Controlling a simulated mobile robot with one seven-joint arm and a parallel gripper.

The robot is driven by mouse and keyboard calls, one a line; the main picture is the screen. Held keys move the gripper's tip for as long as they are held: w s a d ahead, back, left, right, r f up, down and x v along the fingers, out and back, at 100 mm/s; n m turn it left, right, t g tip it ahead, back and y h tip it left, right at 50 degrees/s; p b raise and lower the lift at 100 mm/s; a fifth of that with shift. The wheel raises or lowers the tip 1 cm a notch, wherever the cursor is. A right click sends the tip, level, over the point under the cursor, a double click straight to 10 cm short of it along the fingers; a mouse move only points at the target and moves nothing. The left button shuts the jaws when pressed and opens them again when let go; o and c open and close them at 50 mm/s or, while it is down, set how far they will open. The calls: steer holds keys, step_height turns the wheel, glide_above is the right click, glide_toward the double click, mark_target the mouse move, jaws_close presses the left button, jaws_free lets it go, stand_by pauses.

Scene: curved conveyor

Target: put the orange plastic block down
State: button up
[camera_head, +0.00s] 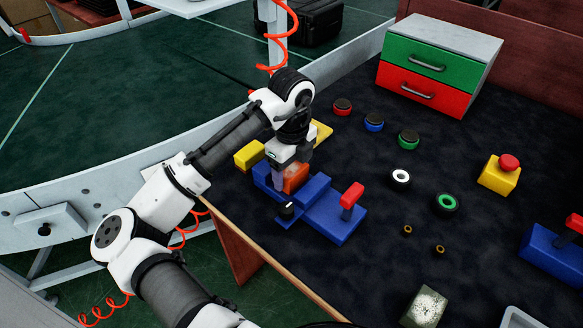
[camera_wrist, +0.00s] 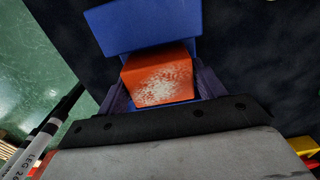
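The orange plastic block (camera_head: 296,179) is at my gripper's fingertips, low over the blue fixture on the dark table. My gripper (camera_head: 287,178) points down and is shut on the block. In the wrist view the block (camera_wrist: 158,78) sits between the two dark fingers (camera_wrist: 160,90), its face worn with pale speckles. Blue surfaces (camera_wrist: 140,25) lie just beyond and below it. I cannot tell whether the block touches the blue fixture (camera_head: 327,218), because the fingers hide its underside.
The blue fixture carries a red handle (camera_head: 352,194) and a black knob (camera_head: 287,210). A yellow block (camera_head: 249,154) lies left of my gripper. Several round buttons, a yellow box with a red button (camera_head: 499,175) and a green-and-red drawer unit (camera_head: 432,68) stand to the right. The conveyor (camera_head: 150,152) curves behind.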

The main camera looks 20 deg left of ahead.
mark_target(292, 167)
steer(key=o, duration=0.3)
steer(key=shift+r, duration=0.15)
step_height(292, 167, up, 12)
steer(key=shift+r+p, duration=0.1)
steer(key=shift+p, duration=0.25)
